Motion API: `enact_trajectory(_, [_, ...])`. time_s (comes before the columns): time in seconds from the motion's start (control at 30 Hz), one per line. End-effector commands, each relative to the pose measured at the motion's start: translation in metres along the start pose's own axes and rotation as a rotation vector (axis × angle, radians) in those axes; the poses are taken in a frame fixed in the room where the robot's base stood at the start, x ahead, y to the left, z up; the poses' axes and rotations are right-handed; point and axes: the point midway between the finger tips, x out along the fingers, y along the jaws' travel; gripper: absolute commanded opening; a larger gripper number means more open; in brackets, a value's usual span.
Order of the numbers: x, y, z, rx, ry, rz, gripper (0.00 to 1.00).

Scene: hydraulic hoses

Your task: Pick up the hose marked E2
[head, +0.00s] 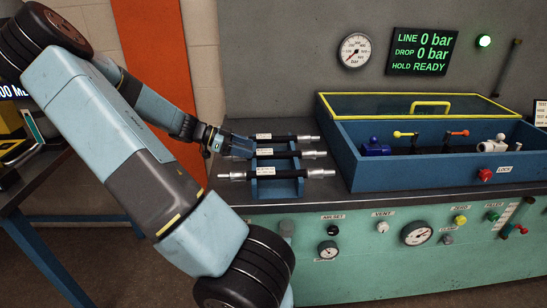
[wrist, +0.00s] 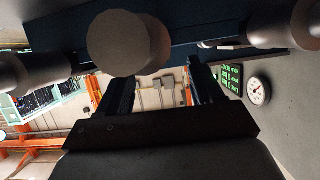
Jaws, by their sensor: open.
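Three black hoses with metal end fittings and white labels lie side by side on a blue rack (head: 290,190): a back hose (head: 290,138), a middle hose (head: 288,154) and a front hose (head: 290,172). The label print is too small to read, so I cannot tell which is E2. My gripper (head: 238,147) is at the left ends of the back and middle hoses and hides part of them. In the wrist view my gripper's two fingers (wrist: 160,75) stand apart with nothing seen between them. Dark rounded fittings (wrist: 130,42) loom close above the fingers; contact is unclear.
Right of the rack stands a blue test box (head: 440,180) with a yellow-framed lid and several valves inside. A pressure gauge (head: 354,50) and a display (head: 421,52) reading HOLD READY are on the wall. The green panel (head: 400,265) below carries gauges and knobs.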

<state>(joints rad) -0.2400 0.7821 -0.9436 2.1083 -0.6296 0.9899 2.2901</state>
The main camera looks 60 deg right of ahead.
Motion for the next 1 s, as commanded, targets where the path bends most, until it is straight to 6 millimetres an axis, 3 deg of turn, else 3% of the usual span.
enact_trajectory(0.3, [0.04, 0.004, -0.004, 0.0, 0.0, 0.003, 0.66])
enact_trajectory(0.57, [0.043, 0.003, -0.003, 0.0, -0.001, 0.0, 0.65])
enact_trajectory(1.0, [0.043, 0.003, -0.004, 0.001, -0.001, 0.0, 0.23])
